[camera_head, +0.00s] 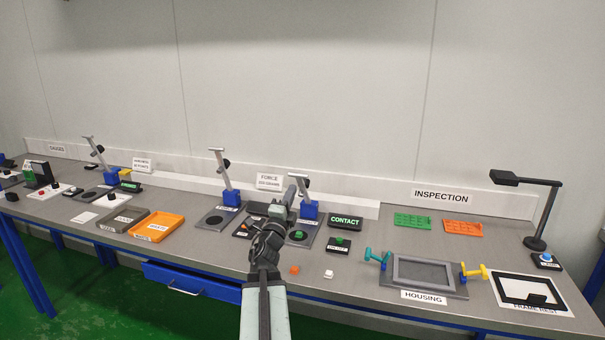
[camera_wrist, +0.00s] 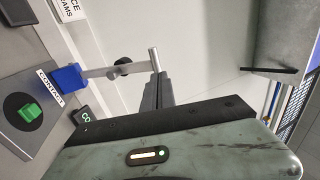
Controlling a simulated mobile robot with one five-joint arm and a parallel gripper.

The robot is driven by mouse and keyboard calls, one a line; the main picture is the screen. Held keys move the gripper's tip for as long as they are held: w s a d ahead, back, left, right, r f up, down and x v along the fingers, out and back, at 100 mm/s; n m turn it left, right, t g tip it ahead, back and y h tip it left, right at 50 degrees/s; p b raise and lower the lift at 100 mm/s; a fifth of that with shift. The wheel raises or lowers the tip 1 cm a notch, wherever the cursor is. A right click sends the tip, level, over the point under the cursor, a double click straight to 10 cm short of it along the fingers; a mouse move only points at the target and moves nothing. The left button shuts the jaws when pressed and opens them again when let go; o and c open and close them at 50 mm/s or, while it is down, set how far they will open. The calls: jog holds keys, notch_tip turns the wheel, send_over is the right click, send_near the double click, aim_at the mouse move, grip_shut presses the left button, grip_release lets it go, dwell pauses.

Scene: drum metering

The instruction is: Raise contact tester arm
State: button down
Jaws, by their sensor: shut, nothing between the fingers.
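The contact tester has a blue base (camera_head: 310,211) on a dark plate, and its grey arm stands up, leaning back to the left, with a crossbar (camera_head: 299,176) at the top. In the wrist view its blue block (camera_wrist: 68,77) bears the CONTACT label, and the crossbar (camera_wrist: 154,59) lies just beyond my fingertips. A green piece (camera_wrist: 31,111) rests on the round dark pad. My gripper (camera_head: 288,194) is shut and empty, close beside the raised arm. It shows edge-on in the wrist view (camera_wrist: 158,84). Whether it touches the crossbar I cannot tell.
A display reading CONTACT (camera_head: 345,220) stands right of the tester. Another tester (camera_head: 229,197) with a raised arm stands to the left. An orange tray (camera_head: 159,227) lies farther left, and the housing fixture (camera_head: 430,292) lies right.

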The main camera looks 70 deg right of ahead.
aim_at(296, 175)
jog(key=x, duration=0.2)
jog(key=p+x, duration=0.1)
jog(key=x, duration=0.1)
jog(key=p+x, duration=0.1)
jog(key=x, duration=0.2)
jog(key=shift+w+r, duration=0.1)
jog(key=shift+w, duration=0.25)
jog(key=shift+w+d, duration=0.2)
jog(key=shift+d, duration=0.05)
jog(key=p+x, duration=0.1)
jog(key=x, duration=0.2)
jog(key=r+p+x, duration=0.1)
jog(key=p+x, duration=0.1)
jog(key=x, duration=0.1)
jog(key=shift+a+r+p, duration=0.15)
jog(key=shift+a+p, duration=0.1)
jog(key=shift+p, duration=0.05)
jog(key=shift+a, duration=0.1)
jog(key=a+r+b+v, duration=0.1)
jog(key=r+v, duration=0.2)
jog(key=v, duration=1)
jog(key=shift+s+a+b, duration=0.2)
jog(key=shift+a+b, duration=0.15)
jog(key=shift+b, duration=0.05)
